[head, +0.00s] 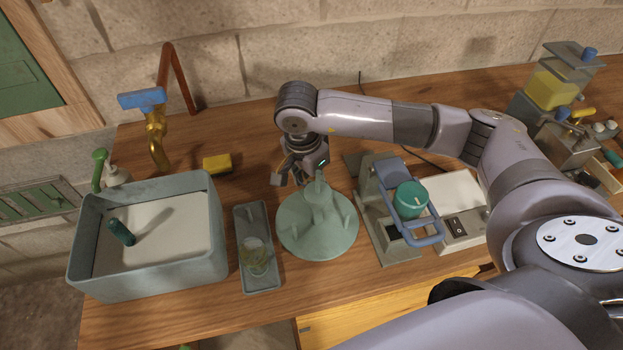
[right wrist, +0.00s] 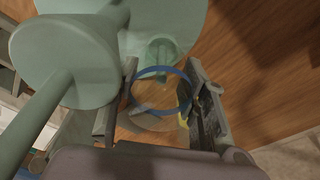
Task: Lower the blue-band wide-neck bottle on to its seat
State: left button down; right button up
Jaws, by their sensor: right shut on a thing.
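The wide-neck bottle (right wrist: 157,122) is clear, with a blue band around it. In the right wrist view it is between the fingers of my right gripper (right wrist: 162,88), which is shut on it. In the head view my right gripper (head: 292,176) is at the back left of the round green stand (head: 335,244); the bottle cannot be made out there. A small green cup-like holder (right wrist: 160,47) shows just beyond the bottle in the wrist view, at the stand. I cannot tell whether the bottle touches it. My left gripper is not in view.
The green stand's central post and upper disc (right wrist: 68,60) are close to my right gripper. A grey tray (head: 270,281) with a clear vessel (head: 253,258) lies left of the stand, beside a basin (head: 150,281). A device with a blue frame (head: 431,237) stands right.

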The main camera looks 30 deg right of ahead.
jog(key=shift+f, duration=0.15)
jog(key=o, duration=1)
jog(key=shift+o, duration=1.3)
jog(key=shift+w, duration=0.1)
jog(key=shift+c, duration=0.4)
jog(key=shift+r+p, duration=0.3)
jog(key=shift+r, duration=0.4)
jog(key=shift+r+p, duration=0.3)
jog(key=shift+r, duration=0.5)
jog(key=shift+r+p, duration=0.85)
jog(key=shift+r, duration=1.2)
